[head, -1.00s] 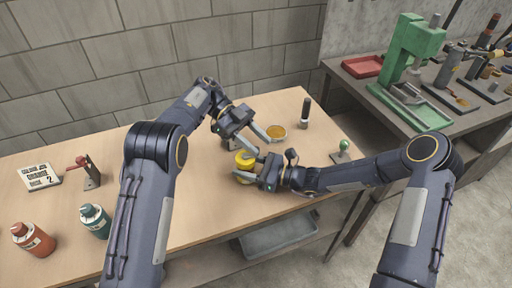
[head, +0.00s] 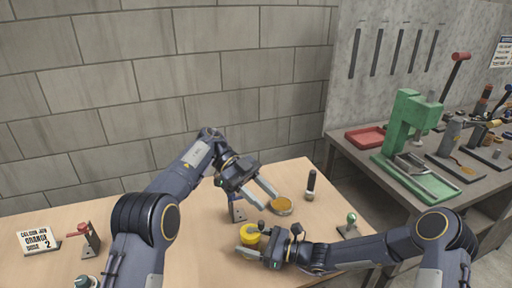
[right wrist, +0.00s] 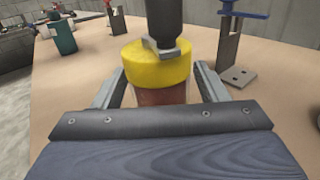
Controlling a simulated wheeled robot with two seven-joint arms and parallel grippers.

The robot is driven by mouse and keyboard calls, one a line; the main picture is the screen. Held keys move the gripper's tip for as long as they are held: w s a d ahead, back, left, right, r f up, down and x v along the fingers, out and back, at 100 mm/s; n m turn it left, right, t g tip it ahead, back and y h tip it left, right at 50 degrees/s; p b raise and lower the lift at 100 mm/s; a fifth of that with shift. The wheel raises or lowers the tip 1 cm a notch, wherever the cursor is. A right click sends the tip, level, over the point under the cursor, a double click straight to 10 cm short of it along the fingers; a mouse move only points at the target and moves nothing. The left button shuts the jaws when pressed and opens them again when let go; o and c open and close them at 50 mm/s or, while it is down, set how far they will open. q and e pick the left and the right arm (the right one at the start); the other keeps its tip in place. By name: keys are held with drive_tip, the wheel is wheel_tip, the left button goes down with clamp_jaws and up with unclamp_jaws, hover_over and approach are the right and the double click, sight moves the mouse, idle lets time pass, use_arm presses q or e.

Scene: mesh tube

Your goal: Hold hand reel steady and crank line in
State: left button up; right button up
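The hand reel has a yellow round top (head: 250,235) and stands on the wooden table. In the right wrist view its yellow top (right wrist: 158,66) sits on a brown body (right wrist: 160,96). A dark upright cylinder (right wrist: 164,15) with a small metal piece stands over the yellow top. My right gripper (head: 248,244) is around the reel; in the right wrist view its fingers (right wrist: 160,85) stand on either side, apart, with small gaps. My left gripper (head: 271,201) is above and behind the reel, its fingers apart and empty.
A metal bracket with a blue bar (head: 237,210) stands behind the reel. An orange round dish (head: 281,206), a black-handled tool (head: 311,184) and a green-knobbed stand (head: 350,225) are to the right. A red-handled bracket (head: 90,240) and a sign (head: 40,241) are left.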

drive_tip(key=shift+o, duration=0.8)
